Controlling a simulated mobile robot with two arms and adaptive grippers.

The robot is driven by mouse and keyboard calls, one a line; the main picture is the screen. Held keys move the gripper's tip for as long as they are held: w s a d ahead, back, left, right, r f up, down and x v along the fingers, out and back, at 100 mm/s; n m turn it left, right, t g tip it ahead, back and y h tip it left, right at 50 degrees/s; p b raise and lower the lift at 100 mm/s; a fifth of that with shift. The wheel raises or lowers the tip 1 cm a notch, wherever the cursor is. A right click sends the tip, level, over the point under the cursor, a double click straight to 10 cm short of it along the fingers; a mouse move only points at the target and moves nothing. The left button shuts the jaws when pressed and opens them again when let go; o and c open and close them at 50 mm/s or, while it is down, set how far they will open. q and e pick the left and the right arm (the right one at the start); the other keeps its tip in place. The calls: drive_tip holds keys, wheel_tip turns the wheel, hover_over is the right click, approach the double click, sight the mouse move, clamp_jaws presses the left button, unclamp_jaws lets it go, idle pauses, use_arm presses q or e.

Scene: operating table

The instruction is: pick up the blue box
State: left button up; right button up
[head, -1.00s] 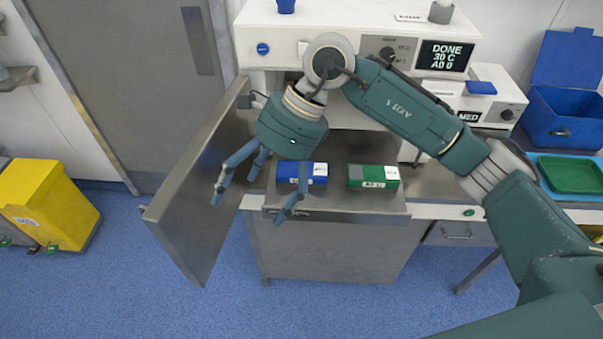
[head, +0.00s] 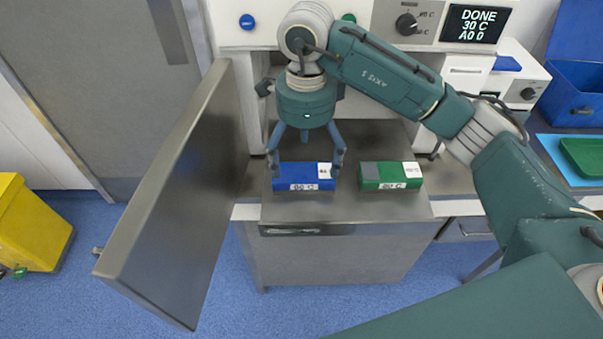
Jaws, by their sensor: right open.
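The blue box (head: 296,177) lies on a metal surface inside the opened appliance, with a white label on its top right and "80 C" lettering on its front. My right gripper (head: 305,160) points down over the blue box. Its fingers are spread, with one near the box's left end, one near its right end and one behind. I cannot tell whether the fingers touch the box. My left gripper is not in view.
A green box (head: 390,176) lies just right of the blue box, with a small gap. The open metal door (head: 170,205) stands on the left. A yellow bin (head: 32,225) is at far left. A blue crate (head: 578,95) and green tray (head: 583,157) are at right.

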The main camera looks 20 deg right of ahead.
sight(304, 176)
drive_tip(key=shift+s+f, duration=0.3)
drive_tip(key=shift+f, duration=0.4)
drive_tip(key=shift+f+p, duration=0.3)
drive_tip(key=shift+p, duration=0.15)
drive_tip(key=shift+w+a+f+p, duration=0.1)
drive_tip(key=shift+a+f+p, duration=0.1)
drive_tip(key=shift+f+p, duration=0.9)
wheel_tip(304, 176, down, 3)
drive_tip(key=shift+r, duration=0.15)
drive_tip(key=shift+c, duration=1.2)
drive_tip(key=c, duration=0.9)
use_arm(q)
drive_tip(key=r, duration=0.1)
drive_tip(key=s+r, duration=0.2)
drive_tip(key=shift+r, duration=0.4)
use_arm(e)
drive_tip(key=c, duration=0.4)
